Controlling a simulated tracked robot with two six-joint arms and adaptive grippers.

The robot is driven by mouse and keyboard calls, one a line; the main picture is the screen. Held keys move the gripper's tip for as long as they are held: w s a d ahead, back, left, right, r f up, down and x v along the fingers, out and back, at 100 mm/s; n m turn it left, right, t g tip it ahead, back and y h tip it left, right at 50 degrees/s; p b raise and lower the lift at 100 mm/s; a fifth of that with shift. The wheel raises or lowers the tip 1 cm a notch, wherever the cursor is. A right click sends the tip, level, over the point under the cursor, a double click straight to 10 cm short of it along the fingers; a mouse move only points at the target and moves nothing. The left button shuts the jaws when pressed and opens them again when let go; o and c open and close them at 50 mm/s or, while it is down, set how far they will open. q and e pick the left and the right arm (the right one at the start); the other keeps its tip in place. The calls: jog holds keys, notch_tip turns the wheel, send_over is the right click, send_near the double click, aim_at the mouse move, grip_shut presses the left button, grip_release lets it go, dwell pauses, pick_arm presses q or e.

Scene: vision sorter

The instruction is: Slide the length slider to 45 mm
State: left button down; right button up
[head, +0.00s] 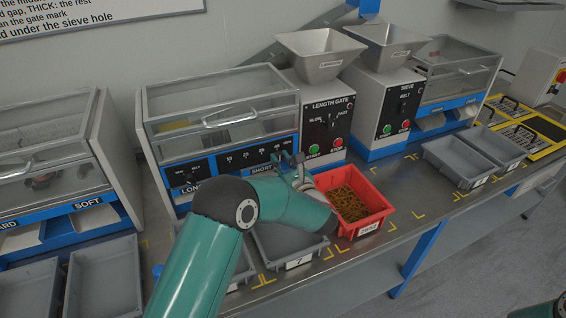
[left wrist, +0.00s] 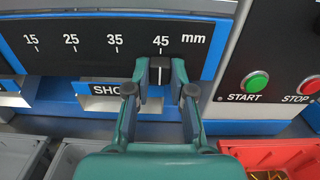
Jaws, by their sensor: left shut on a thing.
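The length scale (left wrist: 90,42) is a black panel in a blue frame, marked 15, 25, 35 and 45 mm; it also shows in the head view (head: 228,160). The dark slider knob (left wrist: 160,63) sits right below the 45 mark, with a pale line above and below it. My left gripper (left wrist: 160,72) is shut on the slider knob, one teal finger on each side. In the head view my left gripper (head: 290,162) is at the right end of the scale, and its fingers hide the knob there. My right gripper is not in view.
The green START button (left wrist: 255,81) and red STOP button (left wrist: 309,85) are right of my gripper. A red bin (head: 376,203) of small brownish parts and a grey tray (head: 300,262) stand below on the bench. The clear hinged cover (head: 220,105) is above the scale.

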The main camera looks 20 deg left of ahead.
pick_arm(q)
jog(key=c, duration=1)
grip_release()
jog(key=shift+w+d, duration=0.2)
jog(key=shift+d, duration=0.15)
jog(key=shift+s+a, duration=0.1)
jog(key=v, duration=1.2)
jog(key=shift+a, duration=0.1)
